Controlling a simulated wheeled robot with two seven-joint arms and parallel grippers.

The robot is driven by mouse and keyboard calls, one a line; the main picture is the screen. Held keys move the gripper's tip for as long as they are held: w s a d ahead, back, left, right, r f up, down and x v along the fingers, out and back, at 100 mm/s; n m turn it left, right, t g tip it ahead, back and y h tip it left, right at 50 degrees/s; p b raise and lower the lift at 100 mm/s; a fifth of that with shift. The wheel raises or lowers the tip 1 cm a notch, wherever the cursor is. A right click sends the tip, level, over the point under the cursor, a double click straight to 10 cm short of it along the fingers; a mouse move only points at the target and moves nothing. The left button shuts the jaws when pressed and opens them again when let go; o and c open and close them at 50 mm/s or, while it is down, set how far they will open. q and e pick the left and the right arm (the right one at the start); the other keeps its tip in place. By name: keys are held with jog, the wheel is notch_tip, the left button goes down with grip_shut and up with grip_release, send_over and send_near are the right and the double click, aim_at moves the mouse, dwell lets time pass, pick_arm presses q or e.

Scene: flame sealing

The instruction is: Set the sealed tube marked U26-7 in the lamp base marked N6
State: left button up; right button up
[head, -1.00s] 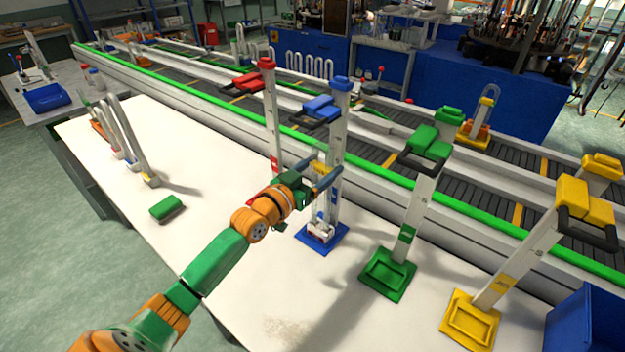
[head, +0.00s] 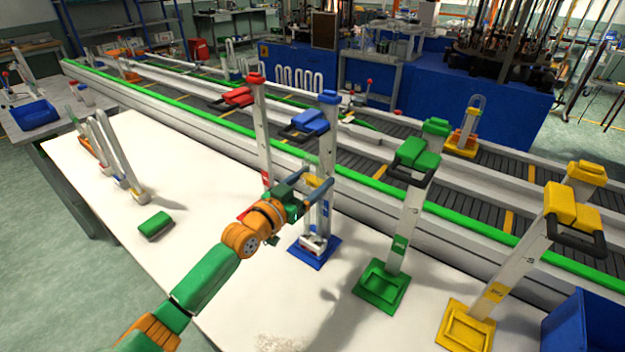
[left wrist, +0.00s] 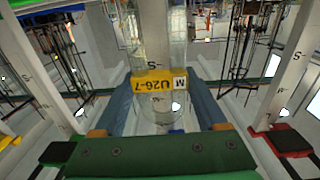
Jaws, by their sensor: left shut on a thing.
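The clear glass tube marked U26-7 (left wrist: 157,85) has a yellow label and stands upright between my left gripper's fingers in the left wrist view. In the head view its yellow band (head: 313,181) shows in front of the blue-topped stand. My left gripper (head: 318,188) is shut on the tube, and its fingers (left wrist: 160,108) flank it below the label. Under the tube, a small white and red lamp base (head: 312,243) sits on the stand's blue foot (head: 314,257). I cannot read N6 on it or tell whether the tube's ends are seated. My right gripper is not in view.
Red (head: 259,130), green (head: 405,215) and yellow (head: 515,255) stands rise around the blue one (head: 327,145). Several bent tubes (head: 115,160) stand at the table's left, near a green block (head: 155,225). A blue bin (head: 580,325) is at the right. A conveyor runs behind.

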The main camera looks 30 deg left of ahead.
pick_arm(q)
jog(key=shift+f, duration=0.2)
jog(key=shift+f+b, duration=0.75)
jog(key=shift+b, duration=0.05)
jog(key=shift+f, duration=0.15)
jog(key=o, duration=1.4)
jog(key=shift+c, duration=0.2)
jog(key=s+a, duration=0.1)
jog(key=s, duration=0.6)
jog(key=shift+b, duration=0.45)
